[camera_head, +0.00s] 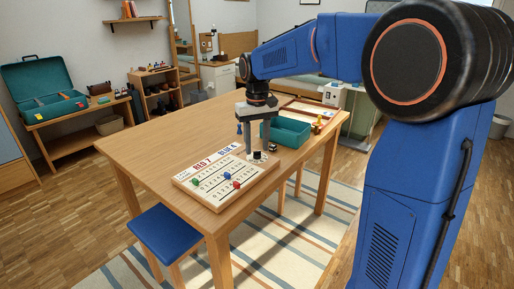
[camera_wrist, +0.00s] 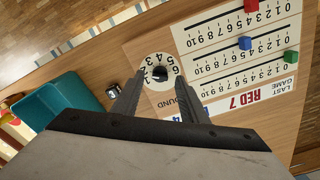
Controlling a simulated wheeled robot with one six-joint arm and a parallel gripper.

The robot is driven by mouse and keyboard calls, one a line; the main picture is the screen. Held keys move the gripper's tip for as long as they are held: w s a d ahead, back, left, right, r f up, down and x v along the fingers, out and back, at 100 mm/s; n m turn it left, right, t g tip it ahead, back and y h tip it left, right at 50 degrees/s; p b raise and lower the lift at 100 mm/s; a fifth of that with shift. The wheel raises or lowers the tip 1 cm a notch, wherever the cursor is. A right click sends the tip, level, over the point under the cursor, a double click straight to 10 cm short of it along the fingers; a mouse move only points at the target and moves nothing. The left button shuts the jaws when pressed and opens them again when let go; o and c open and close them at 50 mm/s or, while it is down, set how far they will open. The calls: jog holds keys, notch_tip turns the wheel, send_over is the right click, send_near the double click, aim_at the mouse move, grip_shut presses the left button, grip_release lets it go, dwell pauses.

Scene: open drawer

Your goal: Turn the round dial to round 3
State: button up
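The round dial (camera_wrist: 150,83) is a white disc with black numbers around its rim and a small dark knob (camera_wrist: 160,73) at its centre. It sits on the scoreboard (camera_wrist: 222,75) at the end of the "ROUND" label. In the head view the dial lies at the board's far right end, partly hidden by my fingers. My gripper (camera_head: 258,151) points down over the dial. In the wrist view my gripper (camera_wrist: 159,77) is open, with one finger on each side of the knob. I cannot tell whether the fingers touch it, or which number it marks.
The scoreboard carries red, blue and green sliders (camera_head: 227,176) on number rows. A teal tray (camera_head: 287,132) stands behind it on the wooden table (camera_head: 150,160). A small dark object (camera_wrist: 112,90) lies between tray and dial. A blue stool (camera_head: 173,232) stands at the table's front.

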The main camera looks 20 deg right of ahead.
jog(key=shift+f, duration=0.65)
grip_shut()
jog(key=m, duration=0.3)
jog(key=shift+m, duration=2.3)
